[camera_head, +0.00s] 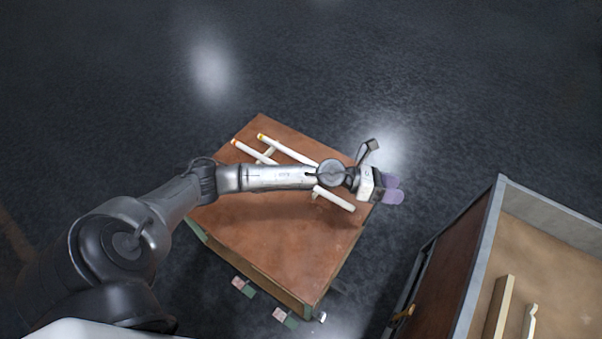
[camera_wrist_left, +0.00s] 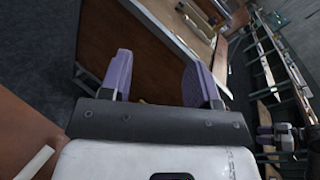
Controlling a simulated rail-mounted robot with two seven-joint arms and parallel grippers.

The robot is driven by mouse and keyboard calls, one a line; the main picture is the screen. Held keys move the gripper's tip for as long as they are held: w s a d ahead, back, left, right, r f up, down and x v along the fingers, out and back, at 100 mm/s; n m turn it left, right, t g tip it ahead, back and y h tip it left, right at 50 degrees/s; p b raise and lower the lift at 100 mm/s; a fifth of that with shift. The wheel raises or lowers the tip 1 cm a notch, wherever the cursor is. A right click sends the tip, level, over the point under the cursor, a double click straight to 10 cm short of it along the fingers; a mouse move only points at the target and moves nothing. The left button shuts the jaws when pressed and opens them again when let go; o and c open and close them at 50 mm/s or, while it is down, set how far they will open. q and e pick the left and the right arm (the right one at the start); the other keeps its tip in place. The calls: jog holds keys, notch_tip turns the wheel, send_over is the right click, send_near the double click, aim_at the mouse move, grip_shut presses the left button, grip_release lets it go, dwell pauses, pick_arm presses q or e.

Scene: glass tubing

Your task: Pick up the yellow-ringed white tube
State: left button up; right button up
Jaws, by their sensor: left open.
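The white tube with a yellow ring (camera_head: 287,149) lies on the brown table, its ringed end toward the upper left; its lower right part runs to my arm. A second white tube with an orange-red ring (camera_head: 250,151) lies beside it. A white tube length (camera_head: 335,199) shows below my arm; which tube it belongs to is hidden. My left gripper (camera_head: 392,189) is open and empty, past the table's right edge and away from the ringed ends. Its purple fingers stand apart in the left wrist view (camera_wrist_left: 160,83). A white tube piece (camera_wrist_left: 35,163) shows there at lower left.
The brown table (camera_head: 270,235) has bare room at its front. A grey-edged cabinet (camera_head: 472,250) with a tan inside stands at the lower right, holding pale bars (camera_head: 498,308). Dark floor lies between. My left arm crosses over the table and hides part of the tubes.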

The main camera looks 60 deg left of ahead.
pick_arm(q)
jog(key=w+a+f+m+g+y+b, duration=0.2)
jog(key=a+f+m+g+b, duration=0.3)
jog(key=a+f, duration=0.4)
jog(key=m+g+y+b, duration=0.45)
jog(key=y+b, duration=0.55)
jog(key=b, duration=0.3)
send_near(302, 157)
jog(key=shift+g, duration=0.35)
jog(key=f+b, duration=0.1)
jog(key=f, duration=0.1)
jog(key=w+f+b, duration=0.1)
jog(key=f+b, duration=0.1)
jog(key=shift+d+f, duration=0.15)
jog(key=shift+f, duration=0.15)
jog(key=f+b, duration=0.3)
jog(key=shift+w+a+f, duration=0.25)
jog(key=shift+w, duration=0.15)
jog(key=shift+w+f+b, duration=0.15)
jog(key=shift+f+b, duration=0.2)
jog(key=shift+f, duration=0.4)
pick_arm(e)
notch_tip(302, 157, down, 28)
jog(key=shift+a+r, duration=0.2)
jog(key=shift+a, duration=0.05)
pick_arm(q)
jog(key=shift+a, duration=0.1)
pick_arm(e)
jog(key=shift+s, duration=0.1)
